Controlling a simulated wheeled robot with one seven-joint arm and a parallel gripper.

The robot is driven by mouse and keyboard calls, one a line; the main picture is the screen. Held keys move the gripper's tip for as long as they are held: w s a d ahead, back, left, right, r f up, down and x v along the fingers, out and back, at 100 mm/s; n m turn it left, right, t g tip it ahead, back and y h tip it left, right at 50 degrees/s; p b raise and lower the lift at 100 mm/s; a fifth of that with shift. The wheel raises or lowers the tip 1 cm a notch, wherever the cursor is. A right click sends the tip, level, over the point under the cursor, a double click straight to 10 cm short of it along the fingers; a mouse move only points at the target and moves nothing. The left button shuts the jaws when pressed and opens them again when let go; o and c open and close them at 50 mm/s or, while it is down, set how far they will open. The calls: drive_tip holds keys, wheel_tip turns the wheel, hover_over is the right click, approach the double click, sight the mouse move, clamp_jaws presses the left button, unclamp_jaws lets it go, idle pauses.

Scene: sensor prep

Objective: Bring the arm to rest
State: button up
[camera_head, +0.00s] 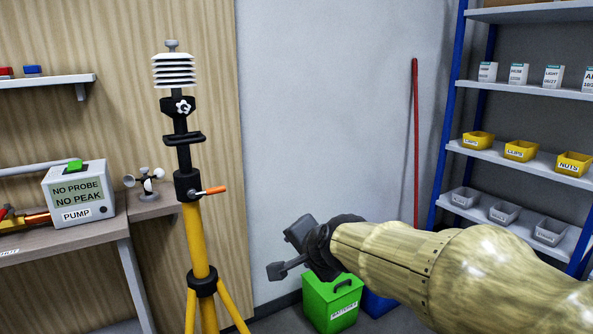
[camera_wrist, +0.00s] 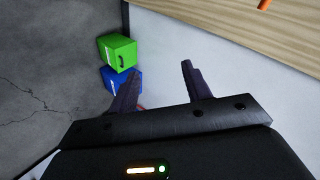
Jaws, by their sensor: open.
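My gripper (camera_head: 283,254) is at the end of my arm, which reaches in from the lower right in the head view. Its two dark fingers are apart, with nothing between them. In the wrist view the open fingers (camera_wrist: 158,88) point toward the pale wall and floor. The gripper is to the right of the yellow tripod (camera_head: 199,245) and appears above and in front of the green bin (camera_head: 330,302). No contact with either shows.
A tripod mast carries a white louvred sensor (camera_head: 174,70). The pump box (camera_head: 80,195) and a small cup anemometer (camera_head: 147,182) stand on the left bench. A blue bin (camera_wrist: 122,80) sits beside the green one. A shelf rack (camera_head: 515,158) with yellow and grey trays is at right.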

drive_tip(key=s+d+f+n+g+h, duration=0.2)
drive_tip(key=s+d+f+n+g, duration=0.2)
drive_tip(key=s+d+f, duration=0.55)
drive_tip(key=s+d+f+n+g+h, duration=0.25)
drive_tip(key=s+d+f+n, duration=0.35)
drive_tip(key=f, duration=0.7)
wheel_tip(320, 180, up, 38)
drive_tip(key=a+m+p, duration=0.1)
drive_tip(key=p, duration=3.6)
drive_tip(key=shift+s+f+g+y, duration=0.25)
drive_tip(key=shift+s+g+y, duration=0.1)
drive_tip(key=shift+g+y, duration=0.1)
